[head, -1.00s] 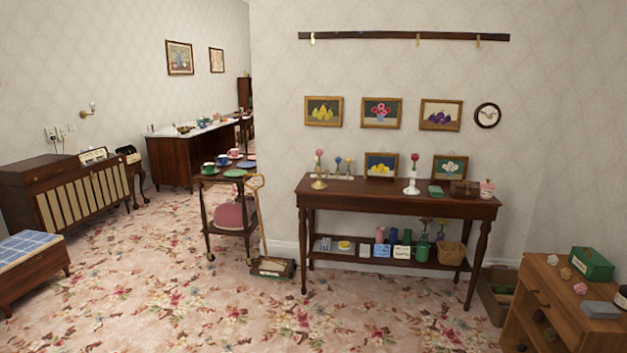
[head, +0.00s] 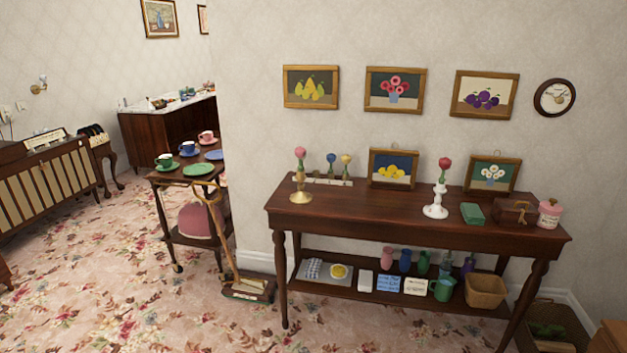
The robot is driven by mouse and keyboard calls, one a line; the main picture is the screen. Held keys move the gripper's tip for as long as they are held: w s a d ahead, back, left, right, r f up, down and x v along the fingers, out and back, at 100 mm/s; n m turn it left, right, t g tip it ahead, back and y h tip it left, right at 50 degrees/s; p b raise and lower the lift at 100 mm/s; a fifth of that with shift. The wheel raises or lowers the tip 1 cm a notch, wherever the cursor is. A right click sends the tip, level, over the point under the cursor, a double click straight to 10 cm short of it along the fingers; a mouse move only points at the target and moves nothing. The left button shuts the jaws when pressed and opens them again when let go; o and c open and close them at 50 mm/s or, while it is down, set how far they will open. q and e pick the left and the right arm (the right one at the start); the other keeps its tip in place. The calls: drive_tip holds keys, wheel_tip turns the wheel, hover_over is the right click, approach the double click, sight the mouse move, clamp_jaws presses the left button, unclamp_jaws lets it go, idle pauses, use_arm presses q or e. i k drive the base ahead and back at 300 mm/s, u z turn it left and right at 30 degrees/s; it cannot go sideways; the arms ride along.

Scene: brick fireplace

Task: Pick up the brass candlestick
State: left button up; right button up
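The brass candlestick (head: 301,195) stands upright at the left end of the dark wooden console table (head: 385,216), near its front edge. A pink rose-shaped top sits on it. A white candlestick (head: 436,210) with a red rose-shaped top stands further right on the same table. Neither of my grippers shows in the head view.
A tea trolley (head: 185,181) with cups and plates stands left of the table, with a carpet sweeper (head: 247,289) between them. Behind the brass candlestick is a small rack of flowers (head: 330,180). Framed pictures lean at the table's back. Flowered carpet (head: 130,300) lies clear in front.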

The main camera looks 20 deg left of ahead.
sight(300, 197)
drive_tip(key=i, duration=1.35)
drive_tip(key=z, duration=0.9)
drive_tip(key=i, duration=1.55)
drive_tip(key=u, duration=1.5)
